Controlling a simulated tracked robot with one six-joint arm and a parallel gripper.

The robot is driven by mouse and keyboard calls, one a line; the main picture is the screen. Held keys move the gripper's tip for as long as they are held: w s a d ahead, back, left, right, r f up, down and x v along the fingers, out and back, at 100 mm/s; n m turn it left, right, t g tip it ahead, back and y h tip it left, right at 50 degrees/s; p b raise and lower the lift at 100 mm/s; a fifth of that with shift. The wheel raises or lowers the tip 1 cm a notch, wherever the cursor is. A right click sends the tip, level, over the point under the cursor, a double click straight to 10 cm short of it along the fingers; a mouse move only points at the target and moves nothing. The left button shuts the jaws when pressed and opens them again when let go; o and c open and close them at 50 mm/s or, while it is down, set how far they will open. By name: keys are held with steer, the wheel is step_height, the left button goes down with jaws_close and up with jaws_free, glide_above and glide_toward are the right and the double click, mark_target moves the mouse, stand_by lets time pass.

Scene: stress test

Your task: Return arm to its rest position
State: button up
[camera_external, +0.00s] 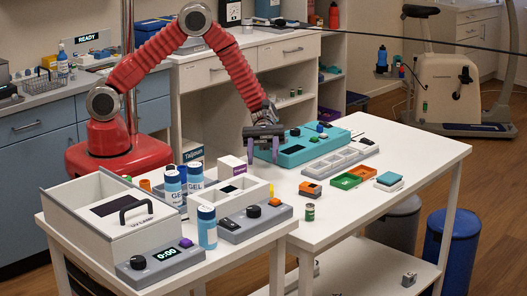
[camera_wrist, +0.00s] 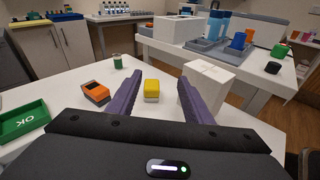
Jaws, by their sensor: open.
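My red arm (camera_external: 158,50) rises from its base at the left and reaches over the white table (camera_external: 420,150). My gripper (camera_external: 262,158) hangs at the arm's end, beside the left end of the teal panel (camera_external: 300,150). In the wrist view, the two purple fingers of my gripper (camera_wrist: 161,85) are spread apart with nothing clamped between them. A yellow block (camera_wrist: 151,91) shows in the gap, apart from the fingers. A white box (camera_wrist: 210,78) is beside and partly behind the right finger.
An orange device (camera_external: 310,188), a green tray (camera_external: 346,181) and a small green jar (camera_external: 310,212) are on the table. The table's right end is clear.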

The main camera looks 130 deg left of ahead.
steer(key=s+d+r+m+g, duration=0.4)
steer(key=d+r+m+g, duration=0.2)
steer(key=d+r+m, duration=0.75)
steer(key=s+d+r+m+y, duration=0.2)
steer(key=s+d+m+y, duration=0.2)
steer(key=s, duration=0.5)
steer(key=s+d+r+m+y, duration=0.3)
steer(key=s+m+y, duration=0.4)
steer(key=s, duration=0.3)
steer(key=shift+d+r+m+t+y, duration=0.25)
steer(key=shift+d+m+t+y, duration=0.2)
steer(key=shift+d, duration=0.45)
